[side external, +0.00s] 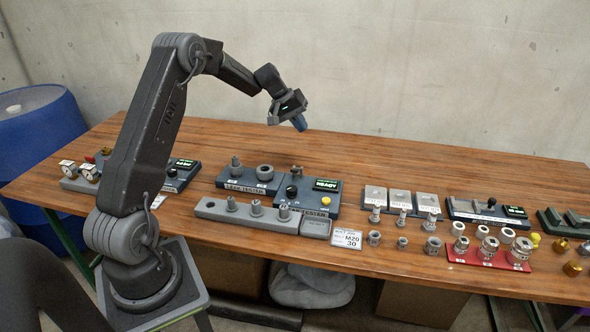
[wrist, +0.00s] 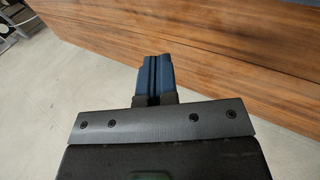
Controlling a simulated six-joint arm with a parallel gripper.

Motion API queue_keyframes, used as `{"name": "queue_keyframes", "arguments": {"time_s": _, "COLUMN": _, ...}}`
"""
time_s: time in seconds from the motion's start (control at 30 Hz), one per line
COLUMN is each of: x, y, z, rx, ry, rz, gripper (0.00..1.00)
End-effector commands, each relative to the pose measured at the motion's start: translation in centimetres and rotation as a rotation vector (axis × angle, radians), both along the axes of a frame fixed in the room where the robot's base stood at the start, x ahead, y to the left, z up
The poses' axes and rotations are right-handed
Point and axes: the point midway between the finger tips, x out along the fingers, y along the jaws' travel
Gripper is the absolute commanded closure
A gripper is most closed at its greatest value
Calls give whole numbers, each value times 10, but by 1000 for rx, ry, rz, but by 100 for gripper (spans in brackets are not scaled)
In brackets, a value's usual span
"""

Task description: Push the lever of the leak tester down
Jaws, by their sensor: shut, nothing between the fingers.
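The leak tester (side external: 245,187) is a low dark grey block in the middle of the table in the side view, with its name on the front. Two grey round fittings stand on it. A unit with a green display (side external: 326,184), a black knob and a yellow button sits to its right. I cannot clearly make out the lever. My gripper (side external: 299,123) is in the air above the table, apart from the tester. Its blue fingers are shut and empty; in the wrist view the shut fingers (wrist: 153,75) touch each other.
A grey rack with several fittings (side external: 215,209) lies in front of the tester. A white M20 card (side external: 346,239) lies to its right. Several loose fittings and a red tray (side external: 458,255) fill the right side. A blue barrel (side external: 40,130) stands at the left.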

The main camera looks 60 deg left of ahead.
Motion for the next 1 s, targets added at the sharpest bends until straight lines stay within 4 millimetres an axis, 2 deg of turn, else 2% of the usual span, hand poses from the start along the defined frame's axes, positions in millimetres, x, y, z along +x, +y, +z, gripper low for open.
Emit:
{"name": "queue_keyframes", "arguments": {"time_s": 0.1, "x": 1, "y": 14, "z": -13, "rx": -19, "ry": -3, "rz": 25, "gripper": 100}}
{"name": "queue_keyframes", "arguments": {"time_s": 0.27, "x": 2, "y": 19, "z": -16, "rx": -25, "ry": -5, "rz": 34, "gripper": 100}}
{"name": "queue_keyframes", "arguments": {"time_s": 0.67, "x": 0, "y": 16, "z": -21, "rx": -26, "ry": -4, "rz": 33, "gripper": 100}}
{"name": "queue_keyframes", "arguments": {"time_s": 1.0, "x": -14, "y": 2, "z": -58, "rx": -28, "ry": -3, "rz": 32, "gripper": 100}}
